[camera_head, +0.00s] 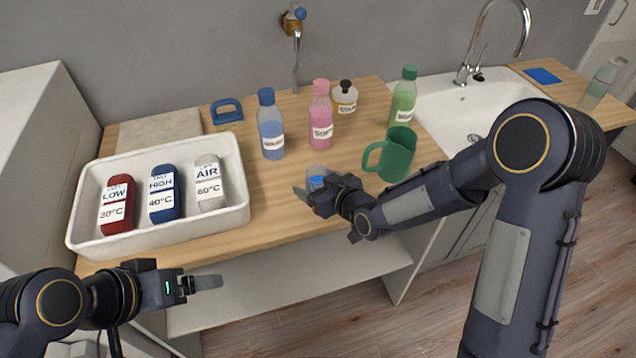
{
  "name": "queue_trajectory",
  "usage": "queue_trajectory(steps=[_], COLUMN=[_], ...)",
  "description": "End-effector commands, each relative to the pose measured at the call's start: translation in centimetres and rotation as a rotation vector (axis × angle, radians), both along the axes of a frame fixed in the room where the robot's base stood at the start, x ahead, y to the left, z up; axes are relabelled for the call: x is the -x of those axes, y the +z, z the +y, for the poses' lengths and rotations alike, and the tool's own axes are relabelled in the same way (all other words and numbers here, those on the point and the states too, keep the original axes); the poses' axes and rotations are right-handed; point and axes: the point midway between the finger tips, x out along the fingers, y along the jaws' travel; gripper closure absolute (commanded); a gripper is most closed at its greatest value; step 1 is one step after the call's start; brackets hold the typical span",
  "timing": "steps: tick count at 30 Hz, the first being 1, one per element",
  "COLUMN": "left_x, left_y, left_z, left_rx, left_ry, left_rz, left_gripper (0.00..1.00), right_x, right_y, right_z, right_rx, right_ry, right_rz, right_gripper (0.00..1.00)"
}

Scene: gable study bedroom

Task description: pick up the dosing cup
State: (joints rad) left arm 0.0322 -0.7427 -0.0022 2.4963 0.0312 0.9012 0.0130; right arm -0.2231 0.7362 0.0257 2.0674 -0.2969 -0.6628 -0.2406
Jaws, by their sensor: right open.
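A small clear and blue cup (317,171), which looks like the dosing cup, stands on the wooden counter (268,222) near its front edge. My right gripper (312,186) is at the cup, its fingers open. The gripper partly hides the cup's lower part, and I cannot tell whether a finger touches it. My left gripper (207,283) is in front of the counter, below the white tray and away from the cup. Its fingers are seen from the side, so their opening does not show.
A white tray (243,216) holds red, blue and white labelled bottles on the left. A green jug (396,157) stands right of the cup. A sink (450,100) is at right.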

Motion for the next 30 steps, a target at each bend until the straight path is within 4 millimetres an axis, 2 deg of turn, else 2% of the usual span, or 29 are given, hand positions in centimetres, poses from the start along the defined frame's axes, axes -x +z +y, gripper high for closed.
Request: queue_trajectory(steps=[5,16,25,30], left_x=[0.0,0.0,0.0,0.0], left_y=[0.0,0.0,-0.1,-0.6], left_z=[0.0,0.0,0.0,0.0], left_rx=[0.0,0.0,0.0,0.0], left_ry=[0.0,0.0,0.0,0.0], left_rz=[0.0,0.0,0.0,0.0], left_gripper=[0.18,0.18,0.18,0.18], right_x=[0.0,0.0,0.0,0.0], right_y=[0.0,0.0,0.2,1.4], right_z=[0.0,0.0,0.0,0.0], right_rx=[0.0,0.001,0.0,-0.001], right_ry=[0.0,0.0,-0.001,0.0], right_rz=[0.0,0.001,-0.001,-0.005], right_gripper=[0.26,0.74,0.76,0.76])
